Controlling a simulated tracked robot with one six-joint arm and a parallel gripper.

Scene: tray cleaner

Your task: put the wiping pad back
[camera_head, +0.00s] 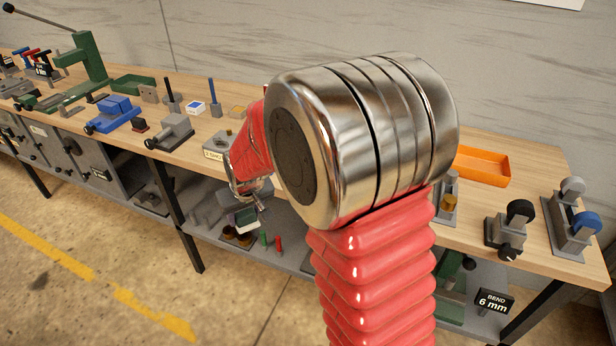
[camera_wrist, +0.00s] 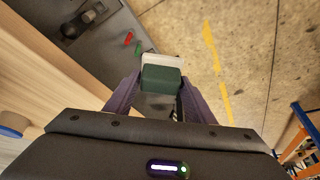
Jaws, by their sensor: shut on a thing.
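The wiping pad is a dark green block with a white layer along one side; it shows in the wrist view (camera_wrist: 161,78). In the head view it is a small green and white block (camera_head: 246,217) in front of the bench, below the edge of the top. My gripper (camera_wrist: 160,92) is shut on the pad, with one finger on each side of it. In the head view my gripper (camera_head: 246,196) is partly hidden by my own arm. An orange tray (camera_head: 482,166) lies on the bench top at the right, partly hidden behind my arm.
The wooden bench top (camera_head: 545,178) carries several vises and fixtures. A green tray (camera_head: 134,84) stands at the back left. Below is a grey shelf (camera_head: 290,262) with small red and green items. A table leg (camera_head: 186,232) stands left of my gripper. The floor in front is clear.

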